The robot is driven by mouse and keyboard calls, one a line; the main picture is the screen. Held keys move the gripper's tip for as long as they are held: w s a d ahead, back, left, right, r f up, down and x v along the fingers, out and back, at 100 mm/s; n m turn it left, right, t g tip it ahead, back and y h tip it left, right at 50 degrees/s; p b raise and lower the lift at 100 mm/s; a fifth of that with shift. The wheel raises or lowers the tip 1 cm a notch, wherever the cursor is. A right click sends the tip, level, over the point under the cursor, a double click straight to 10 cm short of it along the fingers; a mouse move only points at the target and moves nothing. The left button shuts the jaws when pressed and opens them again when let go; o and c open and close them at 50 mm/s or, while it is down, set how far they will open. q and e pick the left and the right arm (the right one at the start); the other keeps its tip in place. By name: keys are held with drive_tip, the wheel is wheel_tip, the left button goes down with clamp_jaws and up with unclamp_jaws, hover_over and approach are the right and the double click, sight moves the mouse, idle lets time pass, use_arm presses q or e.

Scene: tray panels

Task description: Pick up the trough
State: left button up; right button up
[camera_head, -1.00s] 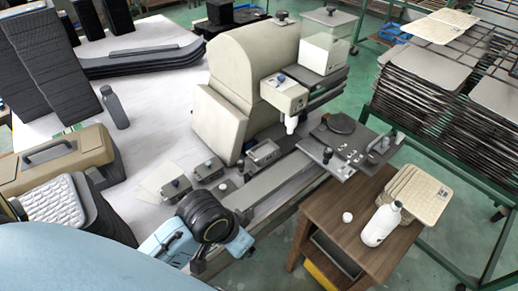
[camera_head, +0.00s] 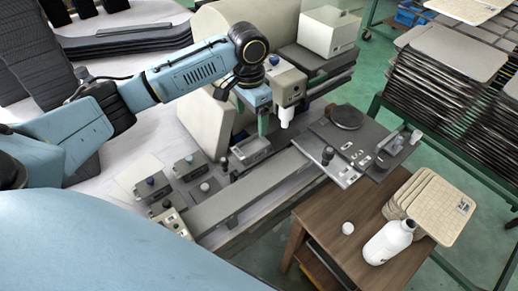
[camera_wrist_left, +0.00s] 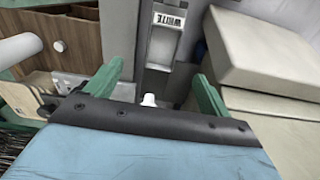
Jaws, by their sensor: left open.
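A small grey metal trough (camera_head: 250,150) sits beside the long grey rail of the machine, in the middle of the head view. In the left wrist view the trough (camera_wrist_left: 168,38) is near the top, with a plate reading "WHITE" on it. My left gripper (camera_head: 258,128) hangs just above and behind the trough, pointing down. In the left wrist view its two green fingers (camera_wrist_left: 158,82) are spread apart with nothing between them. The trough lies beyond the fingertips, apart from them. My right gripper is in neither current view.
The beige machine (camera_head: 208,115) with a white box (camera_head: 328,35) stands close to my left gripper. Small knobbed grey blocks (camera_head: 187,165) stand left of the trough. A wooden side table (camera_head: 335,225) holds a white bottle (camera_head: 388,240). Racks of stacked panels fill the right.

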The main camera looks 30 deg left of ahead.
use_arm(q)
drive_tip(key=a, duration=0.1)
drive_tip(key=b, duration=0.1)
approach(250, 147)
drive_tip(key=shift+s+d+f, duration=0.4)
drive_tip(key=shift+s+d, duration=0.2)
drive_tip(key=shift+s, duration=0.1)
drive_tip(key=shift+s+d+f+b, duration=0.1)
drive_tip(key=shift+f, duration=0.95)
drive_tip(key=shift+s+d+f+b, duration=0.1)
drive_tip(key=shift+s+f, duration=0.05)
drive_tip(key=shift+f, duration=0.9)
drive_tip(key=shift+s+d+f+b, duration=0.1)
drive_tip(key=shift+f, duration=0.95)
use_arm(e)
wheel_tip(250, 147, down, 3)
drive_tip(key=shift+r, duration=0.2)
use_arm(q)
drive_tip(key=c, duration=1.2)
drive_tip(key=shift+r, duration=0.1)
drive_tip(key=shift+c, duration=0.2)
